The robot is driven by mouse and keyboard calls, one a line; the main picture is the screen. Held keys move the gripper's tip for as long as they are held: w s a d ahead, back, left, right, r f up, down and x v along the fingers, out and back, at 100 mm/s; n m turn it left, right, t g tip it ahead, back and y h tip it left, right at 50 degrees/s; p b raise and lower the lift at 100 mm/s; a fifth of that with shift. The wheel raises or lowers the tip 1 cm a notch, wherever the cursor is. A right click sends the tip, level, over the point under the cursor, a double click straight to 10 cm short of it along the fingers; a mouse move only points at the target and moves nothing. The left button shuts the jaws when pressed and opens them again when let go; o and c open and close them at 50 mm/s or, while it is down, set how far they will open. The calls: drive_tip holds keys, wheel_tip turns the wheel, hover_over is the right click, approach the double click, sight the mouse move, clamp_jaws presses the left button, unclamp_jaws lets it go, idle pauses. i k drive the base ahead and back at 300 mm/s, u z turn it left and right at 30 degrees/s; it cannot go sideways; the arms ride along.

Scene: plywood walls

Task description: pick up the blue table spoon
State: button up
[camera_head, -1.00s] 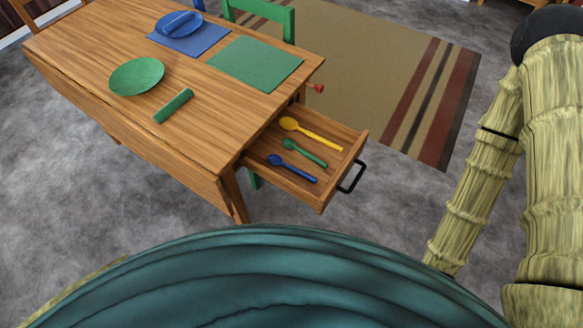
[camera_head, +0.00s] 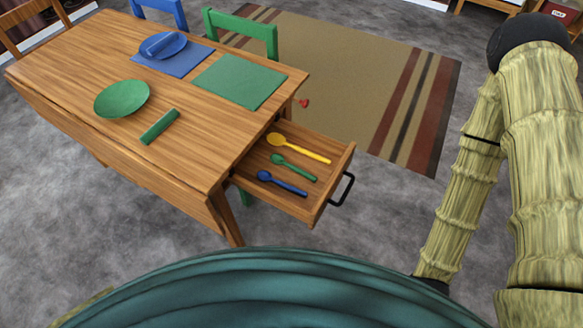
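The blue table spoon (camera_head: 283,184) lies in the open drawer (camera_head: 318,206) of the wooden table. It is the nearest of three spoons there, with its bowl toward the table and its handle toward the drawer front. A green spoon (camera_head: 294,168) and a yellow spoon (camera_head: 300,149) lie beside it, roughly parallel and apart. My arm hangs at the right side of the view, away from the drawer. My gripper is not in view.
The wooden table (camera_head: 190,140) holds a green plate (camera_head: 122,98), a rolled green napkin (camera_head: 160,126), a green mat (camera_head: 240,81) and a blue plate (camera_head: 162,46). The drawer's black handle (camera_head: 343,190) sticks out. Grey floor (camera_head: 375,220) right of the drawer is clear.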

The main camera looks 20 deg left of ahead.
sight(265, 176)
drive_tip(key=u, duration=1.5)
drive_tip(key=k, duration=0.9)
drive_tip(key=z, duration=0.25)
drive_tip(key=i, duration=0.5)
